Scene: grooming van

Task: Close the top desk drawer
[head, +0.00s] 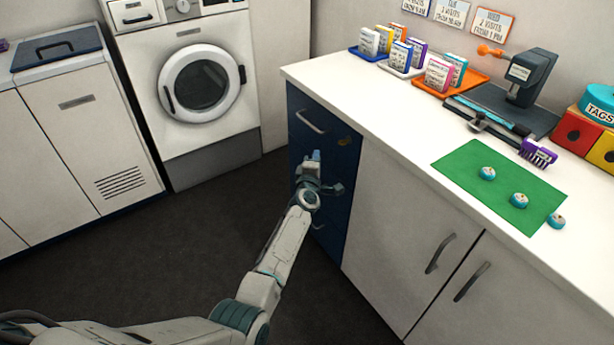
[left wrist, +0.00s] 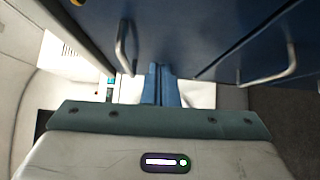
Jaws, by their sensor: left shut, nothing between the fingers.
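The blue drawer unit (head: 345,200) is at the left end of the white-topped desk. Its top drawer (head: 322,125) has a grey bar handle (head: 311,122) and a small yellow lock; any gap behind its front is too small to tell. My left gripper (head: 316,157) is shut and empty, in front of the drawer fronts just below the top handle. In the left wrist view, the shut blue fingers (left wrist: 160,85) point towards the blue fronts, between one handle (left wrist: 125,47) and another handle (left wrist: 270,78). I cannot tell whether they touch. My right gripper is not in view.
White cupboard doors (head: 400,230) with bar handles stand right of the drawers. The desktop (head: 400,110) holds boxes in trays, a green mat (head: 505,185) with round tins, and a purple brush (head: 538,152). A washing machine (head: 195,90) stands behind. The dark floor left of the drawers is clear.

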